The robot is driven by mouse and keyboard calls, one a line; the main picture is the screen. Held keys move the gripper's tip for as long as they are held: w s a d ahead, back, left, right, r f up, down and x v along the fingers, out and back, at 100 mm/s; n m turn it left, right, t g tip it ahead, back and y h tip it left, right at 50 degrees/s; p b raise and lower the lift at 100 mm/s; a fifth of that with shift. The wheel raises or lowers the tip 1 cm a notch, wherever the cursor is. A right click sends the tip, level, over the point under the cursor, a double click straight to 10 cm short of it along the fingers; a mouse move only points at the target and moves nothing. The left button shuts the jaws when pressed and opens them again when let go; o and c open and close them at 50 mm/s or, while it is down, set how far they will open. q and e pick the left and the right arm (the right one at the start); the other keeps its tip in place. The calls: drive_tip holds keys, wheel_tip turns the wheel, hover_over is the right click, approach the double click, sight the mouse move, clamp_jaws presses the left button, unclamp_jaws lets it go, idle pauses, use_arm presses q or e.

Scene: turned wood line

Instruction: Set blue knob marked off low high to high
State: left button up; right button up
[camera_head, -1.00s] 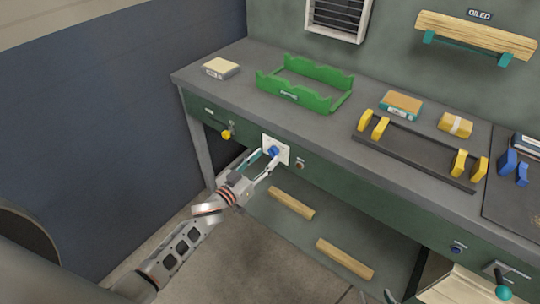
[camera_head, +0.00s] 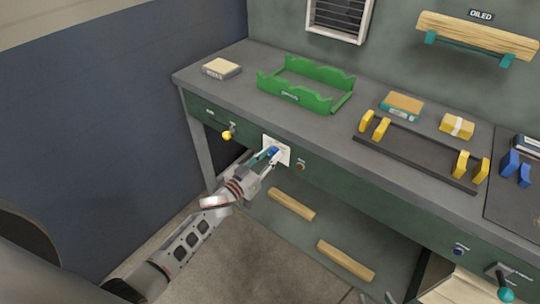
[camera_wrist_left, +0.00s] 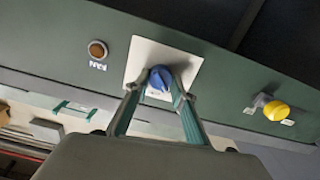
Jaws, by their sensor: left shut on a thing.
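The blue knob (camera_head: 273,150) sits on a white plate (camera_head: 284,146) on the green front of the bench. In the left wrist view the knob (camera_wrist_left: 160,78) shows between the two fingertips, with a pale pointer line on its face. My left gripper (camera_wrist_left: 159,88) is shut on the knob, one finger on each side. The off, low and high marks cannot be read, so I cannot tell which setting it points to. My right gripper is not in view.
A yellow knob (camera_head: 227,135) is left of the plate and a brown button (camera_head: 300,166) right of it. A green rack (camera_head: 292,95), a pale block (camera_head: 221,68) and a black tray with yellow holders (camera_head: 415,155) stand on the bench top. Wooden bars (camera_head: 291,204) lie below.

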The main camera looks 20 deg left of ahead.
use_arm(q)
drive_tip(key=shift+m, duration=0.3)
drive_tip(key=m, duration=0.3)
drive_tip(key=shift+m, duration=0.4)
drive_tip(key=m+b, duration=0.1)
drive_tip(key=m, duration=0.3)
drive_tip(key=shift+d+f+m, duration=0.1)
drive_tip(key=shift+m, duration=0.2)
drive_tip(key=m+b, duration=0.2)
drive_tip(key=m, duration=0.4)
drive_tip(key=shift+d+f, duration=0.1)
drive_tip(key=shift+m+b, duration=0.45)
drive_tip(key=shift+m, duration=1.15)
drive_tip(key=o, duration=1.1)
